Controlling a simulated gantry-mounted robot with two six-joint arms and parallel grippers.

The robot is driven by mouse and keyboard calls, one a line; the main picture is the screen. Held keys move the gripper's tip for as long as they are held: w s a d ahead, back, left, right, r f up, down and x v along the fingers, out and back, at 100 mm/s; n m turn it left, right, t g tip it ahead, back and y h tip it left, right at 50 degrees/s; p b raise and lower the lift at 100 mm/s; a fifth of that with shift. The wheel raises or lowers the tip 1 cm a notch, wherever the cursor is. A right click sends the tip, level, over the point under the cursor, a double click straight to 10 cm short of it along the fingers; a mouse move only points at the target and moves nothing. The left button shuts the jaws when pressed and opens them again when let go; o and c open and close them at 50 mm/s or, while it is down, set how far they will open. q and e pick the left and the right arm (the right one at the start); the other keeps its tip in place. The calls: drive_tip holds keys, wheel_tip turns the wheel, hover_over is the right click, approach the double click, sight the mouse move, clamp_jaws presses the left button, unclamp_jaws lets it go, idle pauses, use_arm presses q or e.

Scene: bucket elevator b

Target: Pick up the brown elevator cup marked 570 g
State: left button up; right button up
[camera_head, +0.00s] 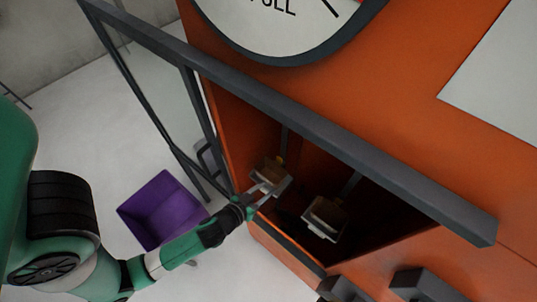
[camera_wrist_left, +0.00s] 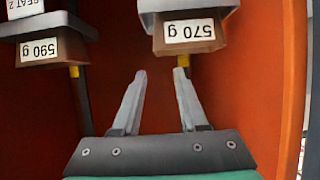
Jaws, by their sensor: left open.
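The brown cup marked 570 g (camera_wrist_left: 190,40) hangs at the top of the left wrist view, under a grey holder, with its label upside down. In the head view the cup beside my gripper (camera_head: 266,167) appears to be this one, partly hidden by the fingers. My left gripper (camera_head: 270,187) is open and empty. In the left wrist view its two fingers (camera_wrist_left: 160,75) point toward the cup, and the right fingertip is just below it in the picture. I cannot tell whether they touch. My right gripper is not in view.
A second brown cup, marked 590 g (camera_wrist_left: 50,49), hangs to the left; in the head view a second cup (camera_head: 325,217) hangs lower right. Orange cabinet walls and a dark grey frame bar (camera_head: 330,140) surround the opening. A purple bin (camera_head: 140,226) stands on the floor.

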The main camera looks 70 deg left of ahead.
sight(283, 179)
use_arm(q)
drive_tip(key=x, duration=1.1)
drive_tip(key=shift+w+d+f, duration=0.15)
drive_tip(key=shift+d+f, duration=0.05)
drive_tip(key=shift+d, duration=0.15)
clamp_jaws()
drive_tip(key=shift+r, duration=0.1)
idle(0.9)
